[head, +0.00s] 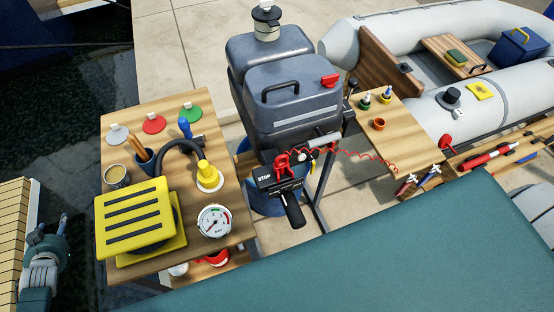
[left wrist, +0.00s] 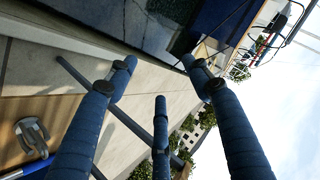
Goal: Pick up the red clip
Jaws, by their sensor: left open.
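A red clip (head: 282,163) sits at the black kill switch marked STOP (head: 266,181), on the outboard's tiller in the middle of the head view. A red coiled cord (head: 352,153) runs from near it to the right. My left gripper (head: 52,232) is low at the left edge of the head view, well apart from the clip, with the side table between. In the left wrist view its blue fingers (left wrist: 160,80) are spread open, with nothing between them. The clip does not show there. My right gripper is not in view.
A wooden table (head: 115,130) holds a yellow slotted box (head: 134,217), a gauge (head: 214,221), a tin (head: 117,176) and a yellow-topped hose fitting (head: 208,175). The grey motor (head: 290,95) stands behind the switch. A small shelf (head: 385,140) and grey dinghy (head: 400,45) are right. A teal surface (head: 350,250) fills the front.

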